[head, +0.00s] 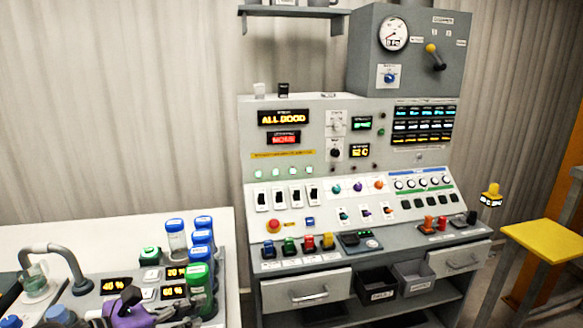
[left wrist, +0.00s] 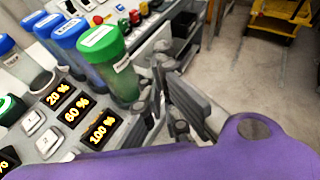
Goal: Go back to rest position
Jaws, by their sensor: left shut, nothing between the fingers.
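My left gripper (head: 192,303) is low in the head view, with a purple body and grey fingers, over the right part of the dip-tank unit. In the left wrist view its fingers (left wrist: 163,68) are shut with nothing between them. They are close beside a green-capped tube (left wrist: 122,82), which also shows in the head view (head: 198,277). I cannot tell whether they touch it. Part of the gripper is cut off by the bottom edge of the head view. My right gripper is not in view.
Several blue-capped tubes (head: 175,240) stand behind the green-capped one. A grey curved pipe (head: 60,250) rises at the left. A large control panel (head: 350,180) with an open bin (head: 377,284) stands to the right. A yellow-topped stool (head: 545,238) is at far right.

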